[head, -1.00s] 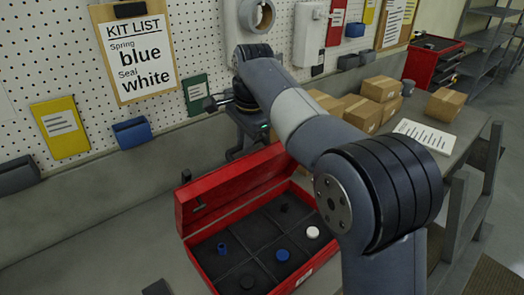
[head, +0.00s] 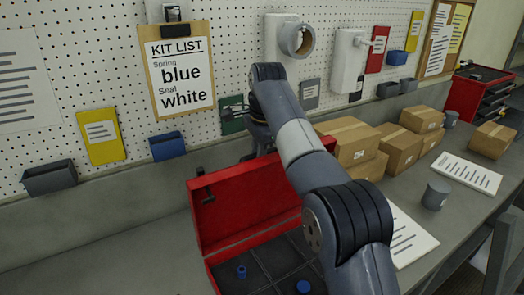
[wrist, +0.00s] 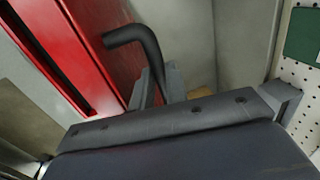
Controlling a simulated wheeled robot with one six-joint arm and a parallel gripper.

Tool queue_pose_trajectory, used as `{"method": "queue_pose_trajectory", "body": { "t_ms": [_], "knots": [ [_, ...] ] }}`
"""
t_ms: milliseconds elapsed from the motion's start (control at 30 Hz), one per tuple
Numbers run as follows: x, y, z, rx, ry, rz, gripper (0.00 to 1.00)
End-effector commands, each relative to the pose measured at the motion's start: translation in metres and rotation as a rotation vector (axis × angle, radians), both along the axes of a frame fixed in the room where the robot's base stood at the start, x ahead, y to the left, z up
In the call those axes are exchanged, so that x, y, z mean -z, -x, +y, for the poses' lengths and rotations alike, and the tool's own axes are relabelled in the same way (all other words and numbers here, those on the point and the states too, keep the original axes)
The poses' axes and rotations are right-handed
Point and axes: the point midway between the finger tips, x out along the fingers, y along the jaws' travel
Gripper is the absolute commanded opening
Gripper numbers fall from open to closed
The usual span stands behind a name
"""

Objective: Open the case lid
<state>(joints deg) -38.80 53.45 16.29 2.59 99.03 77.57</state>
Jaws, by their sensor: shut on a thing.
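The red case (head: 268,252) is on the workbench, with its lid (head: 240,208) raised and standing steeply at the back. Its dark divided interior shows, with a small blue cylinder (head: 241,271) and a blue round piece (head: 303,287) inside; the front is out of frame. In the wrist view, the red lid (wrist: 70,50) runs along the left side, with a black bent handle (wrist: 138,42) beside it. My gripper (wrist: 156,86) is shut on the handle.
Cardboard boxes (head: 350,141), a grey cup (head: 436,194) and papers (head: 468,174) lie on the bench to the right. A pegboard wall (head: 225,40) with a kit list (head: 182,75) and small bins rises behind the case. Bench left of the case is clear.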

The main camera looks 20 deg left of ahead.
Motion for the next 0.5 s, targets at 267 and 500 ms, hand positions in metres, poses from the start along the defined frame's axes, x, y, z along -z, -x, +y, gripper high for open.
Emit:
{"method": "queue_pose_trajectory", "body": {
  "t_ms": [267,500],
  "knots": [
    [0.0095,0.0009,0.0011,-0.003,0.012,0.017,0.0],
    [0.0089,0.0006,0.001,-0.003,0.012,0.015,0.21]
  ]
}}
